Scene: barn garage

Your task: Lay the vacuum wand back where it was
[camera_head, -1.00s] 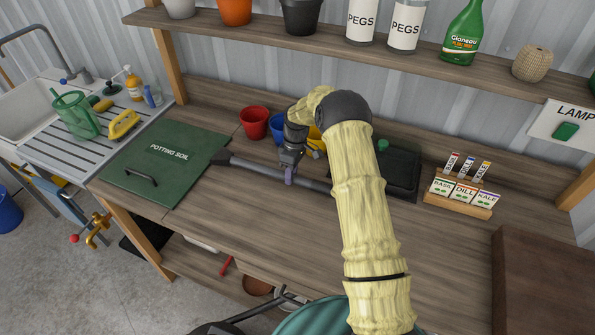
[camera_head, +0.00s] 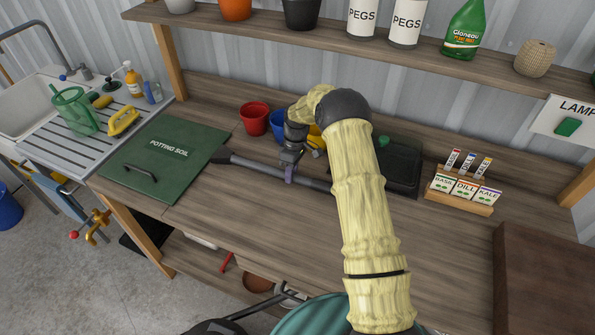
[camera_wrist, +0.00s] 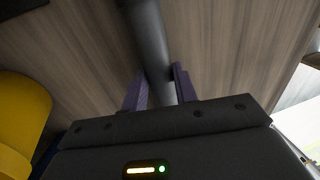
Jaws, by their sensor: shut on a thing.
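The vacuum wand (camera_head: 258,166) is a long dark grey tube with a flared left end by the green potting soil lid. It lies along the wooden bench top or just above it; I cannot tell if it touches. Its right part runs behind my arm. My gripper (camera_head: 289,176) is shut on the wand near its middle, pointing down. In the wrist view the wand (camera_wrist: 148,40) passes between the two purple fingers of my gripper (camera_wrist: 161,88), with bench wood behind it.
Red (camera_head: 254,119), blue (camera_head: 278,124) and yellow pots stand behind the wand; the yellow pot (camera_wrist: 20,120) is close in the wrist view. A black tray (camera_head: 400,172) and seed packet rack (camera_head: 458,204) are right. The potting soil lid (camera_head: 165,158) is left.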

